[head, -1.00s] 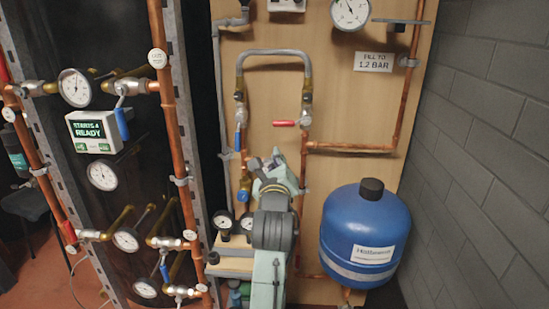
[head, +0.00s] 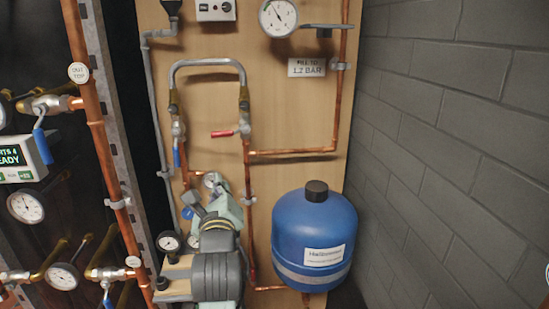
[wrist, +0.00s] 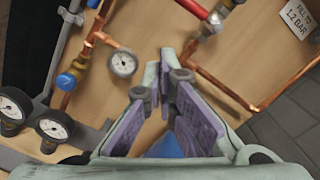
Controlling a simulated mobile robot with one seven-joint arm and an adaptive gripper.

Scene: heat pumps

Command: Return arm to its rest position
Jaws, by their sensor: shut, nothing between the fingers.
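My gripper (wrist: 168,75) is in the middle of the wrist view, with its purple-padded fingers meeting near the tips and nothing held. In the head view my arm (head: 215,270) rises from the bottom edge, left of the blue tank, in front of the wooden panel (head: 290,120). It hides part of the lower pipework, and its far end is small and hard to make out there. The fingers are in front of the panel in the wrist view; I cannot tell how far from it.
The blue tank (head: 310,240) is right of my arm. Copper pipes, a red-handled valve (head: 222,133) and a small gauge (wrist: 122,63) are close by. Two gauges (wrist: 52,125) are at the wrist view's left. A grey block wall (head: 460,150) bounds the right.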

